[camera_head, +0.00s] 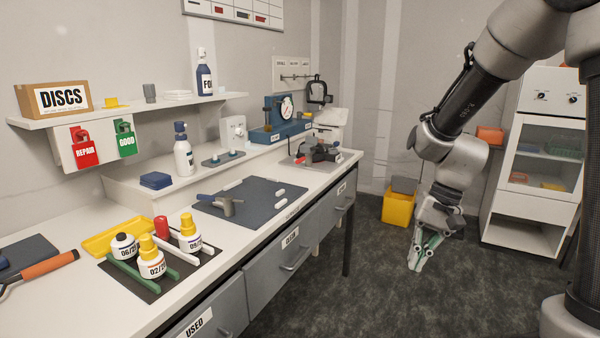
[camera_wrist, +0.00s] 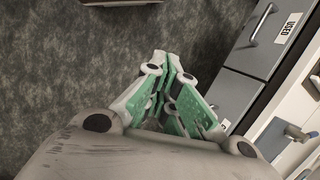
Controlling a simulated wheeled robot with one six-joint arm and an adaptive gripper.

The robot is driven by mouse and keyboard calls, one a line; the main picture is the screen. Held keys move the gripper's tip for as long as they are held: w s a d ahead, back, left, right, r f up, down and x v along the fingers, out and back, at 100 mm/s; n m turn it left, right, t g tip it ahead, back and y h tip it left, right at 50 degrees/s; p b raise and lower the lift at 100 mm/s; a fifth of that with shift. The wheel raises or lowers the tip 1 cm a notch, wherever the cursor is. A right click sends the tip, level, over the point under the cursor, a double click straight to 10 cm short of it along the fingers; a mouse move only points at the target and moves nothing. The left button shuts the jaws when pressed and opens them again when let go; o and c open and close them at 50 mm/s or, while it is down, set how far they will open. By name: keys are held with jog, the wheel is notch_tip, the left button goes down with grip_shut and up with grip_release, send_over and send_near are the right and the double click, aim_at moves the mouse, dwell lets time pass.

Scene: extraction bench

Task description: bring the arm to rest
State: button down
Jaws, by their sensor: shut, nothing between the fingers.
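My gripper (camera_head: 418,264) hangs at the end of my arm, to the right of the bench, over the dark floor. Its fingers point down. In the wrist view the green-padded fingers (camera_wrist: 166,66) are shut with nothing between them. The gripper is apart from the bench and touches nothing that I can see.
The bench (camera_head: 343,158) with grey drawers (camera_head: 282,262) runs along the left, holding bottles, a dark mat (camera_head: 250,205) and tools. A yellow bin (camera_head: 398,208) stands on the floor behind my gripper. A white cabinet (camera_head: 530,228) stands at right. Open floor (camera_head: 340,300) lies between.

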jog(key=s+d+r+n+t+h, duration=0.1)
jog(key=s+d+r+n+t, duration=0.1)
jog(key=s+d+r, duration=0.3)
jog(key=s+d+r+n+t+h, duration=0.1)
jog(key=s+d+r+t+h, duration=0.1)
jog(key=s+d+r, duration=0.3)
jog(key=s+r+t, duration=0.1)
jog(key=s+r, duration=0.2)
jog(key=r, duration=0.2)
jog(key=shift+s+d+n+t+h, duration=0.25)
jog(key=shift+s+n+t+h, duration=0.05)
jog(key=shift+s+n, duration=0.1)
